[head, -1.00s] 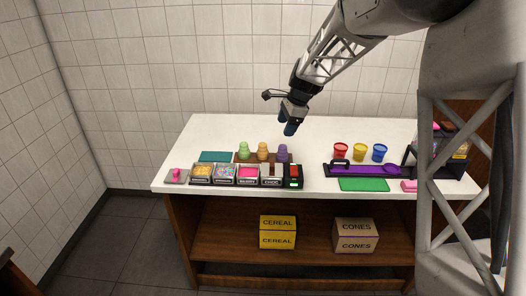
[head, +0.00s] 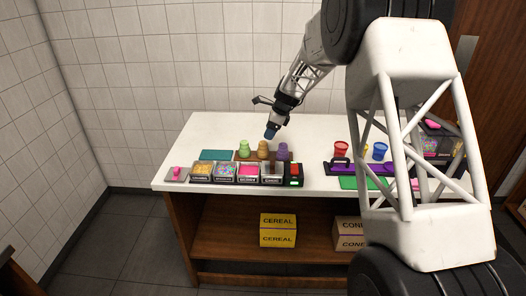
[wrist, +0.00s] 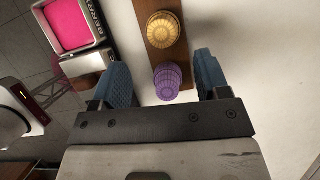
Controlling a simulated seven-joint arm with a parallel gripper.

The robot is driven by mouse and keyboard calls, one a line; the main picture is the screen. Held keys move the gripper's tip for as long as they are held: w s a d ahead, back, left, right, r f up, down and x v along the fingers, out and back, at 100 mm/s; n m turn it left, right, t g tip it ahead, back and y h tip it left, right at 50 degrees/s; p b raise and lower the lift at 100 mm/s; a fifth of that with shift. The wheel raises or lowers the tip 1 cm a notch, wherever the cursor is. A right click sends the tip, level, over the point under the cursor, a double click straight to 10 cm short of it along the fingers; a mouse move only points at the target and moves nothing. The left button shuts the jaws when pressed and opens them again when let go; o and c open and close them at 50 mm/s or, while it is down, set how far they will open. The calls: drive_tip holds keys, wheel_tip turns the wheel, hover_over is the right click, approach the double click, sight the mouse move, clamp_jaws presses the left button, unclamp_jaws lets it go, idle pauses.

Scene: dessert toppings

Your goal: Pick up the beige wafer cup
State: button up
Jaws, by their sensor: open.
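The beige wafer cup (head: 263,150) stands between a green cup (head: 244,148) and a purple cup (head: 283,151) on a brown wooden board (head: 237,157). In the wrist view the beige cup (wrist: 166,36) shows golden and ribbed, beyond the fingertips. The purple cup (wrist: 168,81) appears between the two blue fingers. My gripper (head: 271,134) hangs above the row of cups, near the beige one, and also shows in the wrist view (wrist: 161,66). It is open and empty, with nothing touched that I can see. The green cup is out of the wrist view.
Topping tubs (head: 225,172) and a black device with a red top (head: 294,172) stand in front of the cups. The white counter behind the board is clear.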

sight(264, 142)
drive_tip(key=shift+f, duration=0.1)
drive_tip(key=shift+x, duration=1.2)
drive_tip(key=shift+a+f, duration=0.1)
drive_tip(key=shift+x, duration=2.5)
drive_tip(key=shift+c, duration=0.5)
drive_tip(key=c, duration=0.7)
